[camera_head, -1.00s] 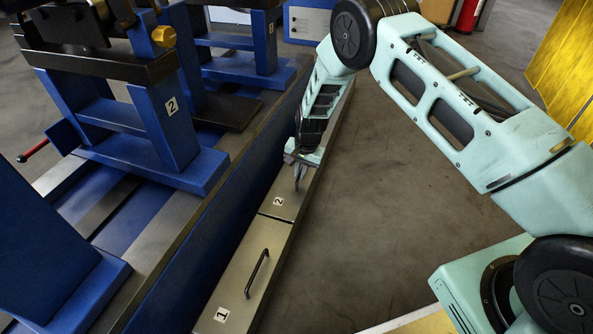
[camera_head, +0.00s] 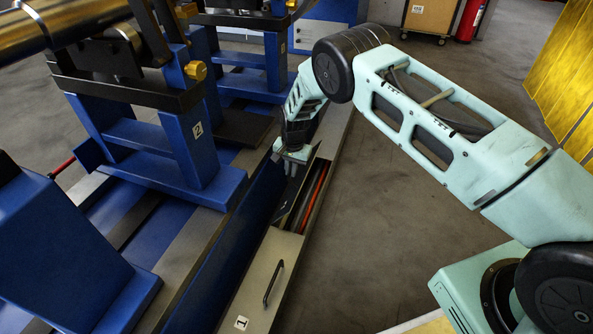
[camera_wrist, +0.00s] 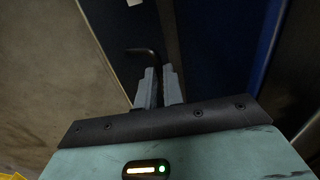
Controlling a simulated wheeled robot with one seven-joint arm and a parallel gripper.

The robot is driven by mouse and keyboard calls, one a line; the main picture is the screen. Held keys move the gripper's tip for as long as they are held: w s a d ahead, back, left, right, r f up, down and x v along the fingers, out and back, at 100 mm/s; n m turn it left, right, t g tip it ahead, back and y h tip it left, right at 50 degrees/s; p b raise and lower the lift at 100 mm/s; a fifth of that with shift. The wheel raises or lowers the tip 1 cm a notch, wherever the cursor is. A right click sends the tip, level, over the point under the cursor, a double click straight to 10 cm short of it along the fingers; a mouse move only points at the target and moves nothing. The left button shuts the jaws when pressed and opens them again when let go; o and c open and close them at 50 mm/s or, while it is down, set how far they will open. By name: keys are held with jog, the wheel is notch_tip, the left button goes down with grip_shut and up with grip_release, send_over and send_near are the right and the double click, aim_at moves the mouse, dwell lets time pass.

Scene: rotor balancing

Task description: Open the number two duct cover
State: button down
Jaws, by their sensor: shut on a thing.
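The number two duct cover (camera_head: 287,198) is tilted up steeply on the side toward the blue machine bed, showing as a dark, narrow panel in the head view. My gripper (camera_head: 291,165) is at its upper edge. In the wrist view my gripper's fingers (camera_wrist: 159,88) are shut on the cover's black bar handle (camera_wrist: 146,52). The cover's face (camera_wrist: 112,35) lies in shadow there, with part of a white label (camera_wrist: 134,2) at the top edge. The duct opening (camera_head: 306,216) beneath is uncovered, with red and grey lines running inside. My gripper hides the cover's far end.
The number one duct cover (camera_head: 258,283) lies flat in front, with its handle (camera_head: 273,283) free. The blue machine bed and its stand (camera_head: 190,150) rise close on the left. The floor (camera_head: 385,235) right of the duct is clear.

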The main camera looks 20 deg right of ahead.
jog(key=shift+s+a+f, duration=0.15)
jog(key=shift+a+f, duration=0.05)
jog(key=shift+f, duration=0.25)
jog(key=c, duration=1.5)
grip_release()
jog(key=shift+r, duration=0.15)
jog(key=shift+r, duration=0.3)
jog(key=r+p, duration=0.2)
jog(key=r, duration=0.3)
jog(key=r+p, duration=0.3)
jog(key=r, duration=0.3)
jog(key=d+r+p, duration=0.1)
jog(key=r+p, duration=0.1)
jog(key=r, duration=0.3)
jog(key=shift+s+r+p, duration=0.25)
jog(key=shift+r+p, duration=0.05)
jog(key=shift+p, duration=0.1)
